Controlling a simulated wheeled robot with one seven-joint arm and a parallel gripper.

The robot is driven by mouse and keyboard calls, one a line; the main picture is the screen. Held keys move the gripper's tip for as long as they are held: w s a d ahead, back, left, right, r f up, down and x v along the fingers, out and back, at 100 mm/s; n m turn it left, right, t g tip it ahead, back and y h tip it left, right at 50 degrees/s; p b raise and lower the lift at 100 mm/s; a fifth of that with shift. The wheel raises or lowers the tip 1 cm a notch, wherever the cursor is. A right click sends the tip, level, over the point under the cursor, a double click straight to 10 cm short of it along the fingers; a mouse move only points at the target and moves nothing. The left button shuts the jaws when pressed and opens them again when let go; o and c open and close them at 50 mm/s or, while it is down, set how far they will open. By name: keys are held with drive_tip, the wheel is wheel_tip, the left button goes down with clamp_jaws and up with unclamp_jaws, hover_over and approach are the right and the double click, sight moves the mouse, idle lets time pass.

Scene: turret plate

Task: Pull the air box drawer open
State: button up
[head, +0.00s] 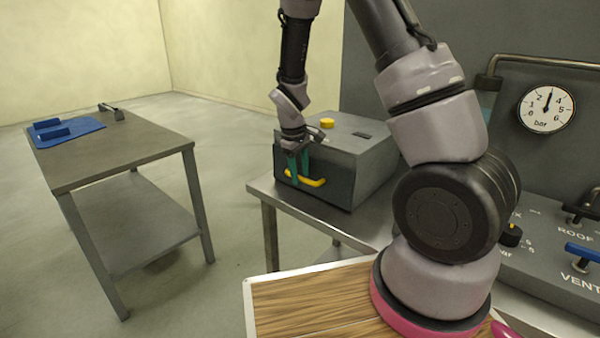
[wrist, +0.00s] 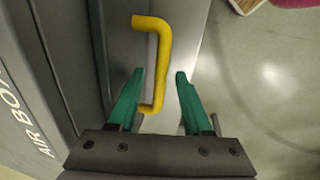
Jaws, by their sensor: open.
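The air box (head: 345,150) is a grey box with a yellow button on top, standing on a metal table. The dark drawer front (head: 325,186) faces the left front and looks closed. Its yellow bar handle (head: 308,180) sticks out; it also shows in the wrist view (wrist: 161,60). My gripper (head: 300,172) is at the drawer front by the handle's left part. In the wrist view my gripper (wrist: 160,78) is open, its green fingers on either side of the handle's lower end, with a gap to the right finger. Contact with the left finger is unclear.
A side table (head: 120,155) with a blue mat (head: 85,135) and a dark tool (head: 113,112) stands at the left. Open floor (head: 225,220) lies between the tables. A panel (head: 550,245) with levers and a pressure gauge (head: 546,109) stands at the right.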

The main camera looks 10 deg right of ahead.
clamp_jaws()
idle(1.4)
